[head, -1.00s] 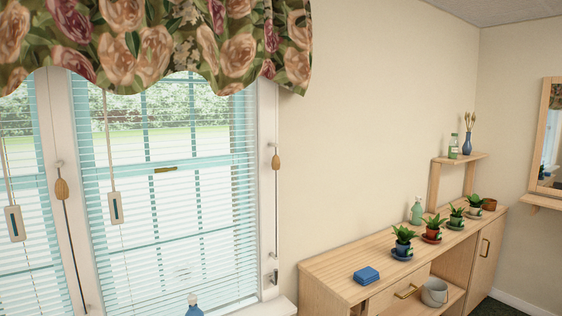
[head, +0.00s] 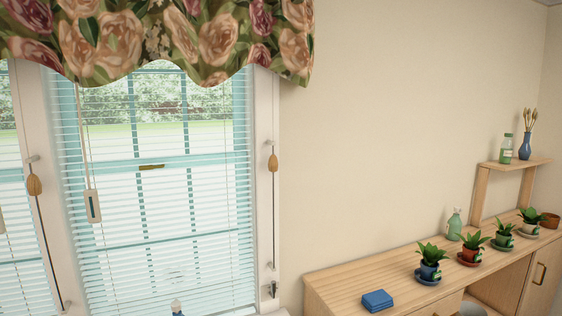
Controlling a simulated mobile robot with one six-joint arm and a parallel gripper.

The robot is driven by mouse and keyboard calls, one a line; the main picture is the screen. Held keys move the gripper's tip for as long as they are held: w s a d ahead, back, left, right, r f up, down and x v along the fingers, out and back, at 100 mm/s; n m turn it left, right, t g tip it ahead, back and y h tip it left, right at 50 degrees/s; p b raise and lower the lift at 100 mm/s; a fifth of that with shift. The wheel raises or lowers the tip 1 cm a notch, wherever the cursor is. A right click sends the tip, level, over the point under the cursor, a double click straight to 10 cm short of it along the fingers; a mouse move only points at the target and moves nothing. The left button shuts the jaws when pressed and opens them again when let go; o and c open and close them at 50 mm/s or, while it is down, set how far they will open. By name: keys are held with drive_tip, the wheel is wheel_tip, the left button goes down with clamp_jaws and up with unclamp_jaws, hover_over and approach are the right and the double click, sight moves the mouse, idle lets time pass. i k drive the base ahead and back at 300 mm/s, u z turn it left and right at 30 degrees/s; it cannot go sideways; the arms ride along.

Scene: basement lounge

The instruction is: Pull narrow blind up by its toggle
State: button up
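A lowered blind with pale slats (head: 190,215) covers the window in the middle left of the head view. Part of another lowered blind (head: 14,215) shows at the left edge. I cannot tell from this view which is the narrow one. A wooden toggle (head: 272,162) hangs on a cord along the right window frame. A second wooden toggle (head: 34,185) hangs on a cord at the post between the blinds. A pale flat tag with a dark slot (head: 93,206) hangs on a cord before the middle blind. My gripper is not in view.
A floral valance (head: 160,40) hides the blinds' tops. A wooden sideboard (head: 345,285) stands at the lower right, with a blue box (head: 377,300), a green bottle (head: 454,225) and several potted plants. A small hook (head: 272,290) sits low on the right frame. The wall between is bare.

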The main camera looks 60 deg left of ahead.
sight(273, 164)
drive_tip(key=i, duration=0.7)
drive_tip(key=u, duration=3.4)
drive_tip(key=i, duration=0.1)
drive_tip(key=z, duration=1.8)
drive_tip(key=k, duration=0.25)
drive_tip(key=u, duration=2.35)
